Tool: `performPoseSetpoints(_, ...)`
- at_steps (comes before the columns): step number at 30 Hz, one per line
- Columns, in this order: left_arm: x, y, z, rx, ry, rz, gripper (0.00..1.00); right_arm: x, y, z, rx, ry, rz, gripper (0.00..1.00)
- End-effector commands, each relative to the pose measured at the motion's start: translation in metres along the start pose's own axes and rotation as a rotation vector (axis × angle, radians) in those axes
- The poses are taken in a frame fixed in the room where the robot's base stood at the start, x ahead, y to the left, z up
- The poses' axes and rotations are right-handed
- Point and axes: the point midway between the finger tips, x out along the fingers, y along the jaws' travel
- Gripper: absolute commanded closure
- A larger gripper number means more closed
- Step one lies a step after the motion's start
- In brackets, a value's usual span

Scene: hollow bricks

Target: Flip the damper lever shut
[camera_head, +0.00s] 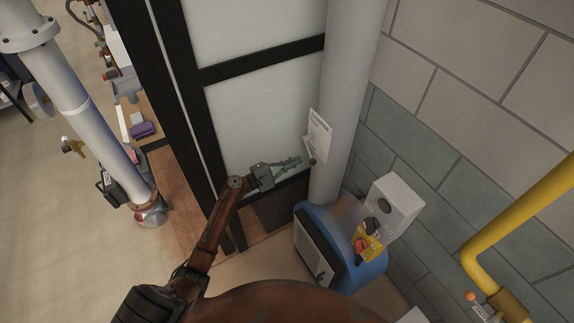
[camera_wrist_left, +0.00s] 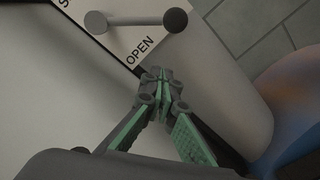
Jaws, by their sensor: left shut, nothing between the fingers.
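The damper lever (camera_wrist_left: 135,20) is a short grey bar with a round end at each side. In the left wrist view it crosses a white label plate (camera_wrist_left: 118,38). The dark knob end (camera_wrist_left: 175,20) is beside the printed word OPEN. Another word at the top left is cut off after its "S". In the head view the plate (camera_head: 318,137) is on the grey vertical duct, with a dark knob (camera_head: 312,162) at its lower edge. My left gripper (camera_head: 298,160) is shut and empty, just left of the knob. In the wrist view its fingertips (camera_wrist_left: 155,74) are below the lever, apart from it.
The grey duct (camera_head: 350,70) rises from a blue machine (camera_head: 365,272). A grey box (camera_head: 395,205) and a yellow-and-red switch (camera_head: 366,245) are on its right. A black-framed panel (camera_head: 255,110) is behind my left arm. A yellow pipe (camera_head: 520,215) runs along the block wall.

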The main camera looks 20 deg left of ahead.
Motion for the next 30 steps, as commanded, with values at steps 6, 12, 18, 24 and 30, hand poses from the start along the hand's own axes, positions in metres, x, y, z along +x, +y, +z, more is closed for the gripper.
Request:
performPoseSetpoints(6, 0.042, 0.001, 0.001, 0.0, -0.001, 0.0, 1.0, -0.004, 0.0, -0.001, 0.0, 0.001, 0.0, 0.6)
performPoseSetpoints(12, 0.032, 0.002, 0.026, 0.0, 0.0, 0.0, 1.0, -0.022, 0.001, -0.005, -0.001, 0.005, 0.001, 0.6)
performPoseSetpoints(18, 0.028, 0.001, 0.037, 0.001, 0.0, 0.0, 1.0, -0.028, 0.001, -0.005, 0.0, 0.005, 0.001, 0.6)
performPoseSetpoints(24, 0.027, 0.0, 0.037, 0.0, 0.001, 0.0, 1.0, -0.028, 0.001, -0.005, 0.0, 0.005, 0.001, 0.6)
performPoseSetpoints(30, 0.027, 0.0, 0.037, -0.001, 0.001, 0.0, 1.0, -0.028, 0.001, -0.005, -0.001, 0.006, 0.001, 0.6)
